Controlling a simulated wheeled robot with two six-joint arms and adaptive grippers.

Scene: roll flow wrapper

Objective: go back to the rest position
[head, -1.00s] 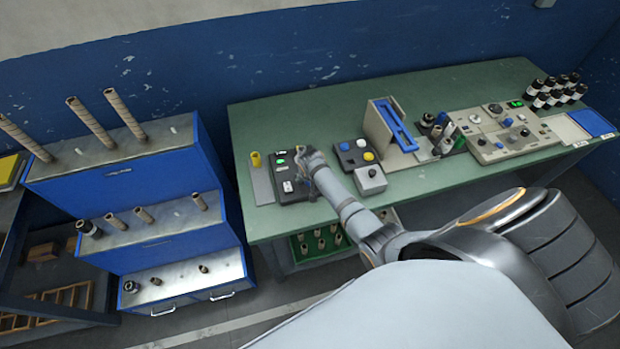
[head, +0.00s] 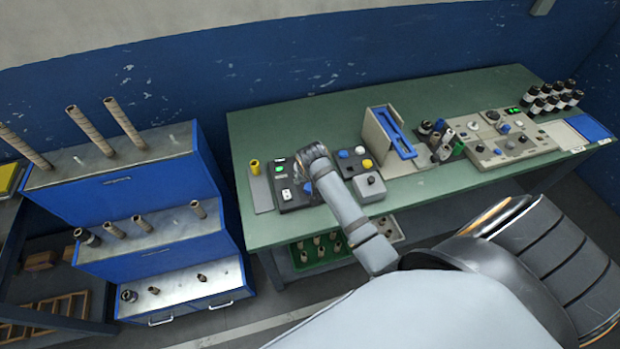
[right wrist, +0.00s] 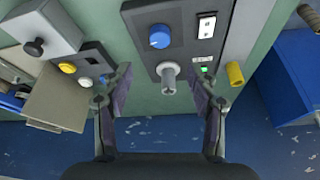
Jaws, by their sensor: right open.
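My right arm reaches in from the lower right in the head view, and its wrist end (head: 314,160) is above the left part of the green bench. Its fingers are hidden there. In the right wrist view my right gripper (right wrist: 158,88) is open and empty, its two fingers spread well apart. A dark control panel (right wrist: 185,48) shows beyond the fingers, with a blue knob (right wrist: 160,36) and a grey post-like knob (right wrist: 167,77) in line with the gap. The fingers look clear of the panel. My left gripper is in neither view.
A yellow cylinder (head: 254,167) stands left of the panel. A blue stepped rack (head: 160,245) is left.

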